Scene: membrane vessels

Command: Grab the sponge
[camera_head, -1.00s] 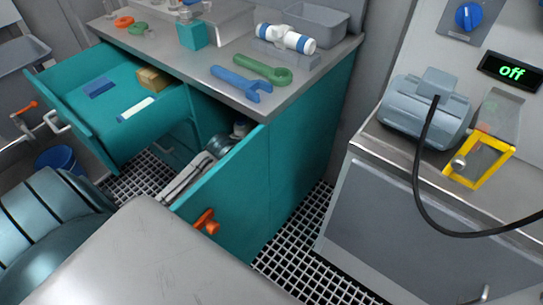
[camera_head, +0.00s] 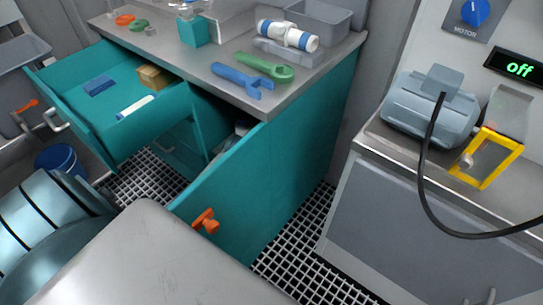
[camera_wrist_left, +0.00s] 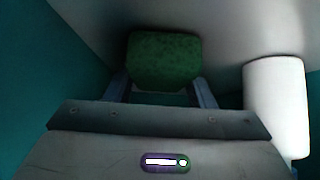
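The green sponge (camera_wrist_left: 165,60) shows in the left wrist view, straight ahead between and partly beyond my fingertips. My left gripper (camera_wrist_left: 161,78) has its two fingers spread wide, one at each lower side of the sponge. Contact between the fingers and the sponge cannot be made out. In the head view my left gripper and the sponge are hidden, and the teal cabinet door (camera_head: 232,190) stands open. My right gripper is in neither view.
In the left wrist view, a white cylinder (camera_wrist_left: 276,105) stands close on the right. In the head view, the drawer (camera_head: 60,82) is pulled out. Wrenches, a blue one (camera_head: 241,79) and a green one (camera_head: 264,67), lie on the counter (camera_head: 190,60).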

